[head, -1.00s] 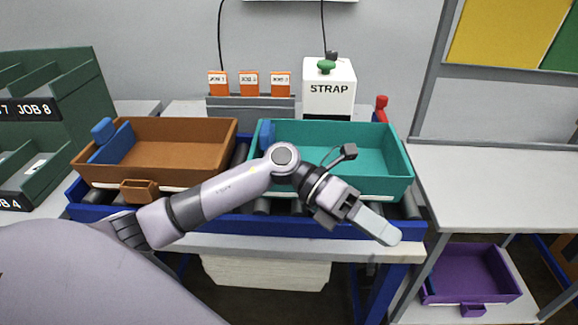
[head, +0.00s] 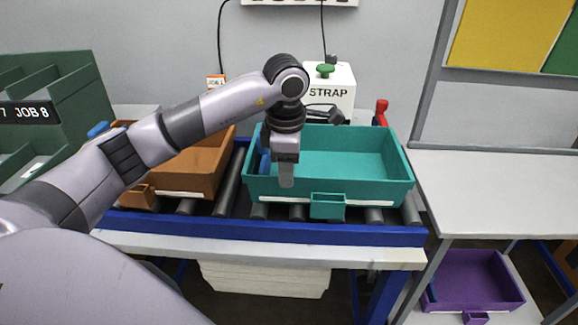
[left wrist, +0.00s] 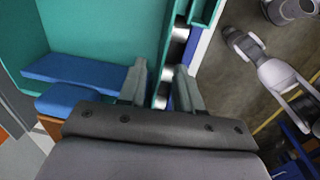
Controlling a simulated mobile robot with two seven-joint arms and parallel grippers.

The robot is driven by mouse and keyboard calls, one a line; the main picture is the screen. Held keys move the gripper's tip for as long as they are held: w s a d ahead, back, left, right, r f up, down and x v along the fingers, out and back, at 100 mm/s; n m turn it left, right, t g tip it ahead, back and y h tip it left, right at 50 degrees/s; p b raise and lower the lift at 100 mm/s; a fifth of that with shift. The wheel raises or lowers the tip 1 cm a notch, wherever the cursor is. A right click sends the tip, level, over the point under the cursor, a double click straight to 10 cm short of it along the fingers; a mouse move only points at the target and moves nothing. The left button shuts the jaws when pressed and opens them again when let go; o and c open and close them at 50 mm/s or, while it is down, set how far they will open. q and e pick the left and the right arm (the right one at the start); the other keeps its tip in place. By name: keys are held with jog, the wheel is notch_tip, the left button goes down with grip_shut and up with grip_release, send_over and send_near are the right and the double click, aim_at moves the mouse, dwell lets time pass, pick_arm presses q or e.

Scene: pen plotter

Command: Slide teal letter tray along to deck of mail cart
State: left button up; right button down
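The teal letter tray (head: 350,150) sits on the roller track, with a blue divider (head: 264,160) at its left end and a teal handle on its front. My left gripper (head: 286,178) points down at the tray's front wall, left of the handle. In the left wrist view the fingers (left wrist: 160,88) stand apart, one over the inside of the tray (left wrist: 100,30) and one on the roller side; contact with the wall cannot be told. A pale table-like deck (head: 500,190), perhaps the mail cart's, stands right of the track.
A brown tray (head: 205,170) is on the rollers to the left, partly behind my left arm. The STRAP box (head: 328,88) and a red knob (head: 382,106) stand behind the track. A purple tray (head: 472,280) is low on the right. The pale deck is clear.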

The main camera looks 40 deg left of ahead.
aim_at(288, 202)
pick_arm(q)
jog(key=shift+f, duration=0.1)
jog(key=shift+w+a+f, duration=0.1)
jog(key=shift+w+f, duration=0.05)
jog(key=shift+f, duration=1.6)
jog(key=shift+w+a+f, duration=0.1)
jog(key=shift+f, duration=1.65)
grip_shut()
